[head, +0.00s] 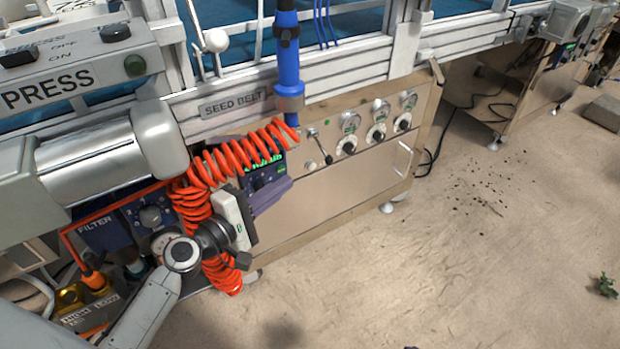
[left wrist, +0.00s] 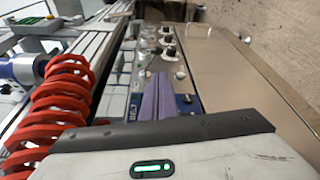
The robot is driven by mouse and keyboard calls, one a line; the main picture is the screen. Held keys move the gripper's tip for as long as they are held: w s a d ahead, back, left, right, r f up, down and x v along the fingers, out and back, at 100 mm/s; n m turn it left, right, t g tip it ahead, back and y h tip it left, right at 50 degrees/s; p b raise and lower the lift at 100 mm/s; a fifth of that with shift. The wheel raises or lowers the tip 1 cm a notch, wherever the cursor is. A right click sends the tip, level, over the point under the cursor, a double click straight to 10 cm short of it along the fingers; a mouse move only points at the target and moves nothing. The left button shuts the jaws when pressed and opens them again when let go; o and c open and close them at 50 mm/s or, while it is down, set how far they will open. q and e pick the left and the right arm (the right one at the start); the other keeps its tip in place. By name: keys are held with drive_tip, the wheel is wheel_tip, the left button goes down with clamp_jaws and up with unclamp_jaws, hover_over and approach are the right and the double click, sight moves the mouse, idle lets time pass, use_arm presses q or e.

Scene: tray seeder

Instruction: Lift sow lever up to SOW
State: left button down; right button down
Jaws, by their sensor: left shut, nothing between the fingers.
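A small lever (head: 320,147) with a black handle sits on the beige panel, left of the dials in the head view. Its handle slants down and to the right; no SOW label can be read. My left gripper (head: 282,189) has a white body and purple fingers. It is left of and below the lever, near the panel, and apart from the lever. The fingers also show in the left wrist view (left wrist: 157,96), closed together with nothing between them. They hide part of the panel behind them. My right gripper is not in view.
An orange coiled hose (head: 250,148) hangs above and beside my left gripper, close to its body. A blue tube (head: 287,60) stands above. Round gauges with black knobs (head: 377,132) are right of the lever.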

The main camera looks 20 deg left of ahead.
use_arm(q)
drive_tip(key=shift+r, duration=0.1)
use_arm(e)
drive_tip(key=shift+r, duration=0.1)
use_arm(q)
drive_tip(key=shift+w, duration=0.1)
approach(322, 150)
drive_tip(key=w+d+f, duration=0.2)
drive_tip(key=w+f, duration=0.1)
drive_tip(key=w, duration=0.2)
drive_tip(key=shift+w+r+b, duration=0.2)
drive_tip(key=shift+r+b, duration=0.05)
drive_tip(key=shift+b, duration=0.05)
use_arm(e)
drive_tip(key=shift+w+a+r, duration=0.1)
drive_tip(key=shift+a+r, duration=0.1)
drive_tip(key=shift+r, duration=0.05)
use_arm(q)
drive_tip(key=shift+a, duration=0.1)
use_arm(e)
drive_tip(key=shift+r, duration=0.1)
